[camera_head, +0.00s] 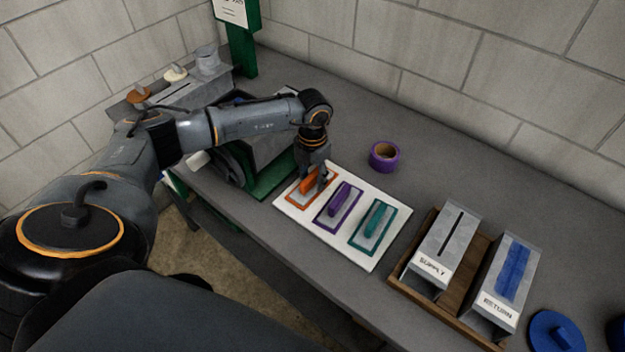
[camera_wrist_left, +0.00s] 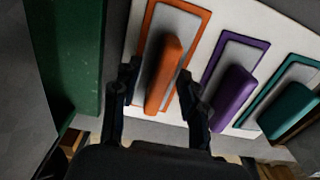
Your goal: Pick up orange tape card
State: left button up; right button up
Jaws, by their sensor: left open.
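The orange tape card (camera_head: 308,186) lies at the left end of a white board (camera_head: 346,247), beside a purple card (camera_head: 340,204) and a green card (camera_head: 375,227). Each card has a coloured border and a raised coloured bar. My left gripper (camera_head: 314,180) is right over the orange card, pointing down. In the left wrist view the orange bar (camera_wrist_left: 165,75) stands between the two open fingers (camera_wrist_left: 160,98), and I cannot tell whether either touches it. My right gripper is not in view.
A purple tape roll (camera_head: 384,156) stands behind the board. A wooden tray (camera_head: 431,213) holds two metal boxes marked SUPPLY (camera_head: 447,237) and RETURN (camera_head: 511,279). A blue round object (camera_head: 553,330) is at the right. A green-based metal stand is left of the board.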

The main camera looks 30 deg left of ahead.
pick_arm(q)
grip_shut()
jog(key=shift+r, duration=0.1)
